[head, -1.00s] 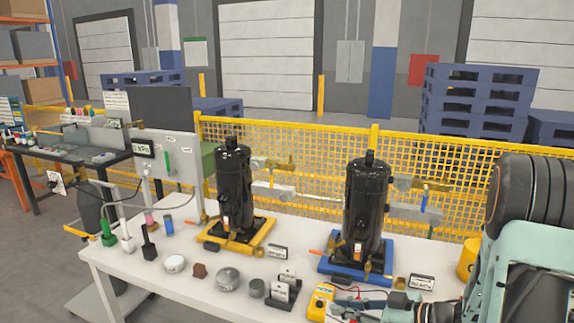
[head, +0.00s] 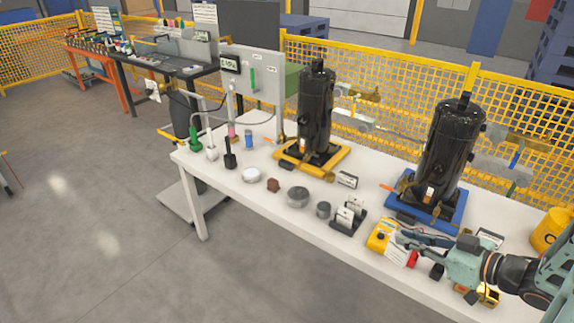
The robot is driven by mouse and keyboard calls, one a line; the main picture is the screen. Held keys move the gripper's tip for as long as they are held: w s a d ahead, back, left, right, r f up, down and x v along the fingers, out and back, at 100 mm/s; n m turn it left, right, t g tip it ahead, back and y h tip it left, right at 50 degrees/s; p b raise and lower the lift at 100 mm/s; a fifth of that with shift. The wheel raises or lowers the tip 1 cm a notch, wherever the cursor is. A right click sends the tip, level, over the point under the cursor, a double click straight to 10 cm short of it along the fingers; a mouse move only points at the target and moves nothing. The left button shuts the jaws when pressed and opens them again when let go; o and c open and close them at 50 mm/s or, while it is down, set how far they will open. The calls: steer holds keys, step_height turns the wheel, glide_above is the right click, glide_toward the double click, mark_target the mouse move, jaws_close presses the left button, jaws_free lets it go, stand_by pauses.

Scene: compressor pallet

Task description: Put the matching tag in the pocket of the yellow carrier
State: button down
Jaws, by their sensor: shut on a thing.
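The yellow carrier (head: 340,156) is a yellow base under the left black compressor (head: 315,108). A small white label plate (head: 347,180) stands on the table in front of it. A black stand (head: 346,228) nearer the table's front edge holds white tags (head: 345,216). My gripper (head: 402,239) is low over the front right of the table, right of the stand and beside the yellow meter (head: 379,238). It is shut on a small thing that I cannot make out. The carrier's pocket cannot be told clearly at this size.
The right compressor (head: 449,155) stands on a blue carrier (head: 459,217) just behind my gripper. A grey panel (head: 262,90) stands left of the yellow carrier.

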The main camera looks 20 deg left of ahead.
mark_target(403, 257)
stand_by(0.3)
steer(key=f, duration=0.2)
steer(key=s+f, duration=0.1)
steer(key=f, duration=0.2)
steer(key=shift+s+f, duration=0.2)
steer(key=shift+f, duration=0.05)
steer(key=shift+a+f, duration=0.1)
